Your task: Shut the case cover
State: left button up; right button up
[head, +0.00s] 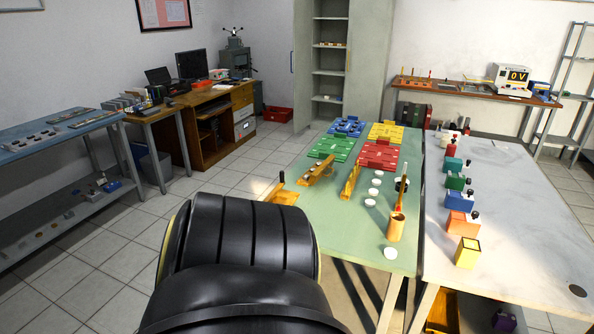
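No case with a cover can be told apart for certain in the head view. A small yellow box (467,254) stands at the near end of the grey table, and its top looks different from the knobbed boxes behind it. Flat blue (346,127), yellow (393,133), green (331,148) and red (379,156) tray-like pieces lie at the far end of the green table. Neither of my grippers is in view. A large black part of my own arm fills the lower left middle and hides the floor and the green table's near left corner.
The green table (330,215) holds wooden pieces (316,170), white discs (370,203) and an orange cup (396,227) with a stick. The grey table (515,220) beside it has a row of coloured boxes and free room at right. A workbench (50,140) stands left.

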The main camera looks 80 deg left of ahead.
aim_at(317, 176)
jog(key=u, duration=2.4)
jog(key=i, duration=0.9)
